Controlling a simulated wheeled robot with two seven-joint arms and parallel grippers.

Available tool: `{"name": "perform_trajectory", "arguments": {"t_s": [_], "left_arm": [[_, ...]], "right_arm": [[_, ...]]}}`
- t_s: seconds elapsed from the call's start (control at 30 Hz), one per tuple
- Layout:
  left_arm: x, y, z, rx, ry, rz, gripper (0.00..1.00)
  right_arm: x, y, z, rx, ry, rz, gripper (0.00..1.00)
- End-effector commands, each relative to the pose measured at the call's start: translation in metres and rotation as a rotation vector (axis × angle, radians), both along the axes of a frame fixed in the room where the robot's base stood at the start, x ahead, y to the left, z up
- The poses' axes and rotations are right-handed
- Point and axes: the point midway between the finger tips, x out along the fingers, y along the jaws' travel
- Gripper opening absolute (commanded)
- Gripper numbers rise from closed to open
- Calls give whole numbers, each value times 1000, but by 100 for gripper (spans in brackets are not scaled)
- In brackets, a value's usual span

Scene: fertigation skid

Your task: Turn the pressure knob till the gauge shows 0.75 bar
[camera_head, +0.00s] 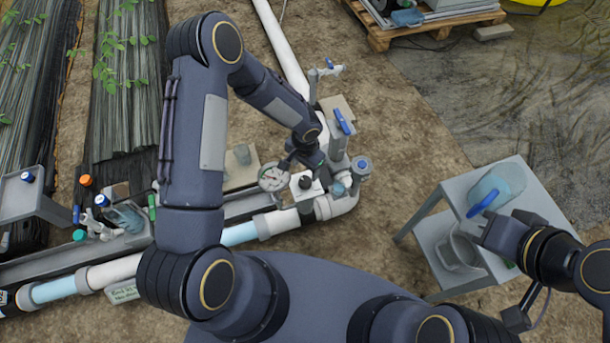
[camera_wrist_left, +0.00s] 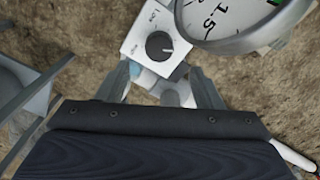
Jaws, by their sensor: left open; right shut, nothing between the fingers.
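The pressure knob (camera_head: 306,182) is a small black dial on a white block, next to the gauge. In the left wrist view the black knob (camera_wrist_left: 159,45) has a pale pointer mark and printed marks around it. The round white gauge (camera_head: 271,177) faces up; its needle is too small to read. In the left wrist view the gauge (camera_wrist_left: 232,22) is cut off by the top edge. My left gripper (camera_wrist_left: 162,86) is open, its fingers short of the knob and apart from it. My right gripper (camera_head: 494,232) is shut and empty, near the grey stand.
Blue-handled valves (camera_head: 342,122) and a white pipe (camera_head: 282,45) stand close behind the knob. A grey stand (camera_head: 425,225) at the right holds a blue-handled jug (camera_head: 497,184). Several coloured caps and fittings sit at the left. Bare soil lies between the pipes and the stand.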

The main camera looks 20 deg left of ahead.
Motion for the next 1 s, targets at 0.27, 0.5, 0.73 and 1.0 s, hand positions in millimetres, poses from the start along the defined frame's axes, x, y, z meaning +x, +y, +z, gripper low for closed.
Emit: {"name": "perform_trajectory", "arguments": {"t_s": [0.27,0.5,0.73,1.0], "left_arm": [[-1,0,-45,0,4,-2,60],[-1,0,-73,0,3,-2,60],[-1,0,-77,0,2,-1,60],[-1,0,-77,0,2,-1,42]], "right_arm": [[0,0,-14,0,0,0,0],[0,0,-21,0,0,0,0],[0,0,-22,0,0,0,0],[0,0,-22,0,0,0,0]]}}
